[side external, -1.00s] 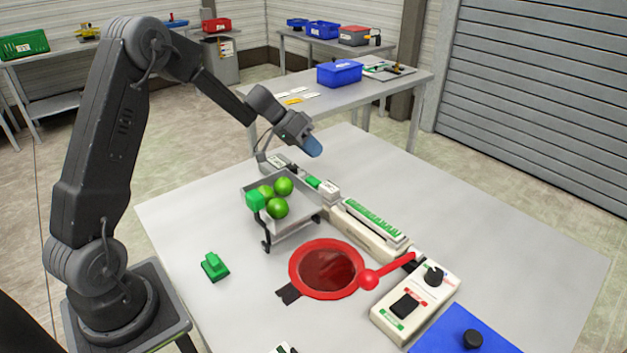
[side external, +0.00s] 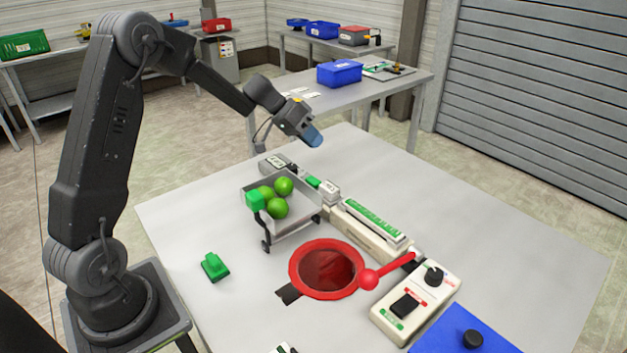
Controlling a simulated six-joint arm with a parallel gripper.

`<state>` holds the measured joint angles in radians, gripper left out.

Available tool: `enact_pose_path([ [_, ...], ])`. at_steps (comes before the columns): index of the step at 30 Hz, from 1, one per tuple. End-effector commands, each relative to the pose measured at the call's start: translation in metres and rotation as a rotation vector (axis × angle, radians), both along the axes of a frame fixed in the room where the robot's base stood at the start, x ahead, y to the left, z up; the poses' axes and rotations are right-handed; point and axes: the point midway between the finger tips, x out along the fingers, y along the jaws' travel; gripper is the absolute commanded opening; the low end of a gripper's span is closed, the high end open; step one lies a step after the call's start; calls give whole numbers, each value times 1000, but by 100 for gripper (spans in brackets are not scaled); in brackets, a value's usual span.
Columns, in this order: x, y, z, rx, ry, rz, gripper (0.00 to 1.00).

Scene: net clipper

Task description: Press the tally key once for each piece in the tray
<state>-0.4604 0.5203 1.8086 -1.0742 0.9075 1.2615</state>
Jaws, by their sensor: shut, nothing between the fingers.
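The grey tray (side external: 294,224) stands left of centre on the near table. Three round green pieces (side external: 277,208) show in it; a green block (side external: 255,201) at its near left corner may hide more. A small green key (side external: 313,182) lies behind the tray, between a grey display unit (side external: 275,163) and a small white box (side external: 329,190). I cannot tell for certain that it is the tally key. My gripper (side external: 313,138) is shut and empty, with its blue tip in the air above and behind the green key, apart from it.
A red-rimmed round net (side external: 327,268) and a long cream unit with a green strip (side external: 371,224) lie right of the tray. A cream control box (side external: 415,302) and a blue mat (side external: 468,330) are at front right. A green clip-like object (side external: 214,267) sits at left.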

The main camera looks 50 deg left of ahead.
Motion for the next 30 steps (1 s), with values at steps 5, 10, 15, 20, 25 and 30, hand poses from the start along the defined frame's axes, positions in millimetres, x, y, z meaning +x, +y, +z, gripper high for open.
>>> enact_pose_path([
  [5,-1,-1,-26,-1,5,0,0],
  [10,-1,-1,-49,-1,5,0,0],
  [15,0,-1,-66,-1,3,-1,0],
  [20,0,-1,-75,0,2,-2,0],
  [25,0,0,-77,0,2,-1,0],
  [30,0,0,-77,0,2,-1,0],
])
